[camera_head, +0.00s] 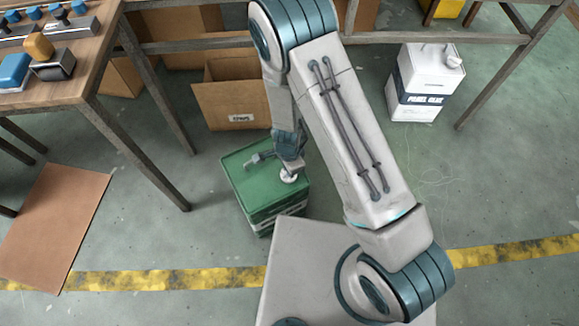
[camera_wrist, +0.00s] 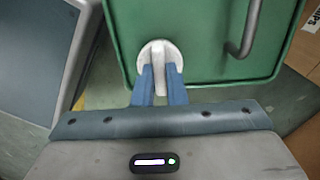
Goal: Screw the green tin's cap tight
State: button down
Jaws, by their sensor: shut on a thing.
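The green tin (camera_head: 240,184) stands on the floor in front of my base, with a grey handle on its top. The tin's top also fills the upper middle of the wrist view (camera_wrist: 200,60). Its white round cap (camera_head: 289,176) sits at the tin's near right corner. In the wrist view my gripper (camera_wrist: 160,84) has its two blue fingers shut on the raised grip of the cap (camera_wrist: 152,50). The cap sits over the tin's top; its thread is hidden. In the head view the gripper (camera_head: 287,168) is partly hidden by my arm.
An open cardboard box (camera_head: 235,104) stands just behind the tin. A white tin labelled panel glue (camera_head: 424,85) stands at the back right. A wooden workbench (camera_head: 70,75) is at the left, and a brown cardboard sheet (camera_head: 52,225) lies on the floor.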

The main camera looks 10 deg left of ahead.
jog(key=c, duration=1.5)
grip_release()
jog(key=shift+o, duration=0.2)
notch_tip(320, 180, up, 14)
jog(key=p, duration=0.5)
jog(key=shift+p, duration=0.3)
